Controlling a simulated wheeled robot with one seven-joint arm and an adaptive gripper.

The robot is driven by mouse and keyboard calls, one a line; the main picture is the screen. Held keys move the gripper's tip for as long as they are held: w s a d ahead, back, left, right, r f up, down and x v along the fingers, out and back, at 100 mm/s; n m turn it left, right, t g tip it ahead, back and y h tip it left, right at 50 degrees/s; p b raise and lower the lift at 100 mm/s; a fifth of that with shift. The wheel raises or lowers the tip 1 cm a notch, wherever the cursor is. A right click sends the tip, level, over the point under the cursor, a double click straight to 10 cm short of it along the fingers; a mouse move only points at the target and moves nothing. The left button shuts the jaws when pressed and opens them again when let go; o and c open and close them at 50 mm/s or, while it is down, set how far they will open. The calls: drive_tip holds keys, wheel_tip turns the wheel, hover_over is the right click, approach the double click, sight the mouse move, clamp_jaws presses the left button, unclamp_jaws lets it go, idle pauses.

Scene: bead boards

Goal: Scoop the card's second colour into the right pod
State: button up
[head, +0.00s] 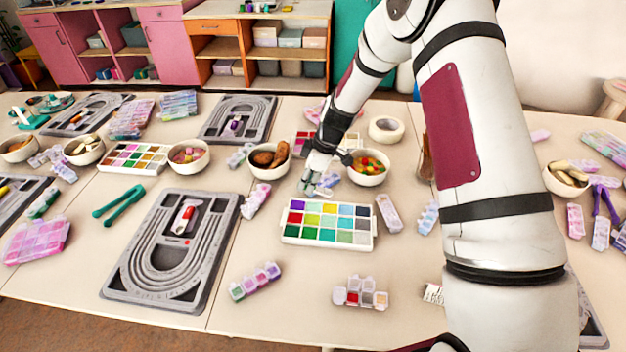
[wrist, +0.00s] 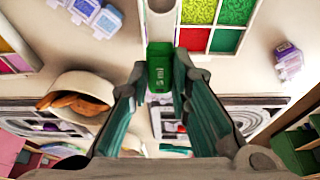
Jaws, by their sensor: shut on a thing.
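My gripper (head: 318,172) is behind the near paint-box-like bead tray (head: 287,238), above the table. In the wrist view, my gripper (wrist: 158,90) is shut on a green scoop (wrist: 160,66) marked "5 ml". A pale round part shows beyond the green piece at the top edge; what the scoop holds cannot be told. The bead tray has several coloured compartments; green and red ones show in the wrist view (wrist: 240,40). A white printed piece (head: 433,294), maybe the card, is mostly hidden by my arm.
A bowl of brown pieces (head: 269,173) and a bowl of mixed beads (head: 367,182) flank my gripper. A grey bead board (head: 130,277) lies left, with green tongs (head: 118,203) behind it. Tape (head: 386,130) lies behind. Clear table separates the tray from the pods.

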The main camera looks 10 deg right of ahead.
sight(316, 188)
drive_tip(key=shift+s+d+f+t+y+p, duration=0.2)
drive_tip(key=shift+d+f+y+p, duration=0.25)
drive_tip(key=shift+f+y, duration=0.3)
drive_tip(key=shift+s+d+f+t+y+p, duration=0.2)
drive_tip(key=shift+d+f+y+p, duration=0.25)
drive_tip(key=shift+f+y, duration=0.25)
drive_tip(key=shift+w+f, duration=0.1)
drive_tip(key=shift+f, duration=0.1)
drive_tip(key=shift+d+f+b, duration=0.25)
drive_tip(key=shift+f+b, duration=0.05)
drive_tip(key=shift+f, duration=0.9)
drive_tip(key=shift+r, duration=0.1)
